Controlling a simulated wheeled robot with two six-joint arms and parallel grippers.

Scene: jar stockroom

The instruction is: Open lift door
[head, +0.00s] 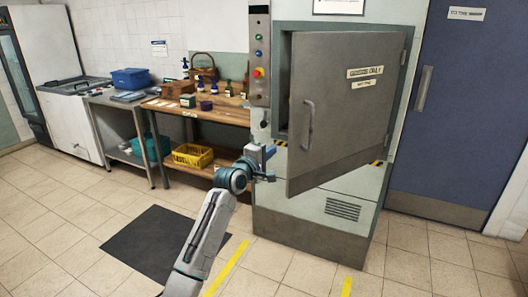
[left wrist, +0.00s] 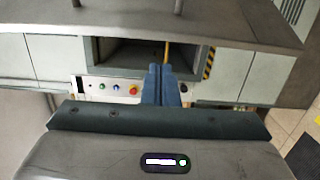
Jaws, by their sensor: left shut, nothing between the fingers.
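The lift door (head: 345,115) is a grey panel with a labelled front and a bar handle (head: 308,125) near its left edge. It stands partly open, swung out from the cabinet on its right side, with the dark lift opening (left wrist: 135,57) showing behind it. In the left wrist view the door (left wrist: 235,22) runs across the top. My left gripper (head: 270,152) is just left of the door's free edge, in front of the cabinet. Its blue fingers (left wrist: 160,70) are together, empty, and point toward the opening. The handle is apart from them. My right gripper is not in view.
A button panel (head: 259,60) is left of the opening. A wooden bench (head: 205,110) with jars and a yellow crate (head: 193,156) stands at the left. A blue door (head: 455,100) is at the right. A dark mat (head: 160,245) lies on open tiled floor.

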